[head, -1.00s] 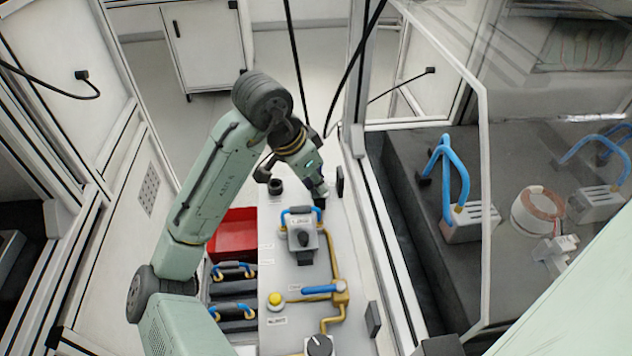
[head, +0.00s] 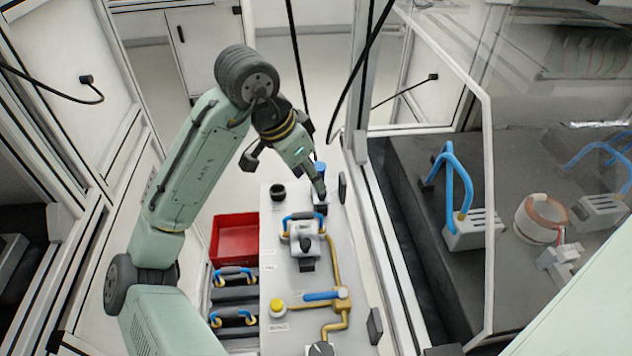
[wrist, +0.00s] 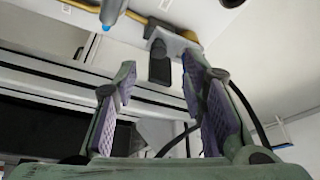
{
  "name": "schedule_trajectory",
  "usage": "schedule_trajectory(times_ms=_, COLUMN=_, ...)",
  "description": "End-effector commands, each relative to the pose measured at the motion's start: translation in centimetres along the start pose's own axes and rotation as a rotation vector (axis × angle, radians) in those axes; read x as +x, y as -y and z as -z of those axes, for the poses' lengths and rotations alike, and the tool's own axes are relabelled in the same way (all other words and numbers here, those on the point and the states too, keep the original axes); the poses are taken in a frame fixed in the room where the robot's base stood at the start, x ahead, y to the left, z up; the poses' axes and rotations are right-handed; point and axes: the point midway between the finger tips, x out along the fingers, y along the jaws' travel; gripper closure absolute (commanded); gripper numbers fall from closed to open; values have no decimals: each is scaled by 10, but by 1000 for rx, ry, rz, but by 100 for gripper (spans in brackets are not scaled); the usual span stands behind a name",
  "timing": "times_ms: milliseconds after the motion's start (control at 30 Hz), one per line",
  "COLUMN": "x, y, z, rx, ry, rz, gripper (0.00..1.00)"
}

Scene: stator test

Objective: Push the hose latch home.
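A grey block (head: 304,240) with a blue hose loop (head: 303,216) and a black lever sits on the light panel (head: 272,250). Which part is the hose latch I cannot tell for sure. My gripper (head: 321,198) is beyond this block, over the panel's far right part, beside a small blue-topped post (head: 320,168) and a dark piece. In the wrist view my gripper (wrist: 162,80) is open, its purple-padded fingers apart with nothing held. A grey bracket with a black tab (wrist: 160,65) shows beyond and between the fingertips; contact is not visible.
Yellow pipes (head: 334,255), a blue handle (head: 322,296) and a yellow button (head: 276,303) are on the panel. A red bin (head: 214,240) stands left. A glass-fronted enclosure frame (head: 385,250) borders the right side.

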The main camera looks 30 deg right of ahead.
Motion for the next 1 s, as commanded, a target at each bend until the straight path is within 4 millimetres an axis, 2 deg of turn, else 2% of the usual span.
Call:
schedule_trajectory(times_ms=100, x=-27, y=2, z=0, rx=-2, ry=1, rz=6, gripper=62)
schedule_trajectory(times_ms=333, x=-58, y=1, z=0, rx=-2, ry=0, rz=2, gripper=62)
schedule_trajectory(times_ms=500, x=-65, y=0, z=0, rx=-2, ry=0, rz=-1, gripper=62)
schedule_trajectory(times_ms=1000, x=-65, y=0, z=0, rx=-1, ry=-1, rz=-1, gripper=62)
